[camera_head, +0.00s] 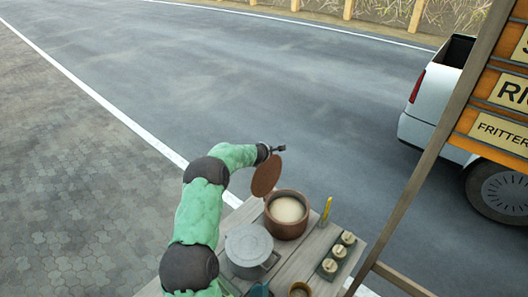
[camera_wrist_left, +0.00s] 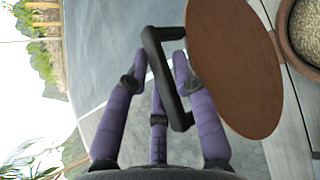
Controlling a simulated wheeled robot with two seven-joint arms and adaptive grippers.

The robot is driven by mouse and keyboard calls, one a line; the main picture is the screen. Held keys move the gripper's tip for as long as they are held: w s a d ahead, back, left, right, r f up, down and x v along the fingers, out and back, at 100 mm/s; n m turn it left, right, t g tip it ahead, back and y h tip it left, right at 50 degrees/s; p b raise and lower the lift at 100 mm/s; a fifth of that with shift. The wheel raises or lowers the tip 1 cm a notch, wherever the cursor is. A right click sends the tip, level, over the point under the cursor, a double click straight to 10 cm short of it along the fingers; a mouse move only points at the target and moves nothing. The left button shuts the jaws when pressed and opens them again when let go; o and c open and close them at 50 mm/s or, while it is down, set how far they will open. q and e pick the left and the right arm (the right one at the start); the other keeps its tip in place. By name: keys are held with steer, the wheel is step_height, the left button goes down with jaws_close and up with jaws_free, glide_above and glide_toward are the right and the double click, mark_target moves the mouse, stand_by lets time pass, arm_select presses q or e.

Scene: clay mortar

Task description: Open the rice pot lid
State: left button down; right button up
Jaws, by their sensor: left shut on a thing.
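The rice pot (camera_head: 287,229) is a reddish-brown round pot on the wooden table, uncovered, with pale rice (camera_head: 287,208) showing inside. Its round brown lid (camera_head: 267,176) is off the pot, tilted steeply on edge in the air just left of and above the rim. My left gripper (camera_head: 272,151) is shut on the lid's dark handle. In the left wrist view the purple fingers (camera_wrist_left: 160,66) are at the black handle (camera_wrist_left: 154,42), with the lid (camera_wrist_left: 235,65) beyond and part of the pot (camera_wrist_left: 286,45) at the right. My right gripper is out of view.
A grey lidded pot (camera_head: 249,246) stands close left of the rice pot. A yellow-handled tool (camera_head: 327,209) and a dark tray (camera_head: 337,256) of small items are to the right. A wooden sign post (camera_head: 424,160) rises at right. The air above the road side is clear.

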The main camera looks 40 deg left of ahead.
arm_select(q)
steer(key=shift+d, duration=0.1)
steer(key=c, duration=1)
jaws_free()
steer(key=shift+c, duration=0.2)
steer(key=shift+f, duration=0.1)
steer(key=v, duration=1.2)
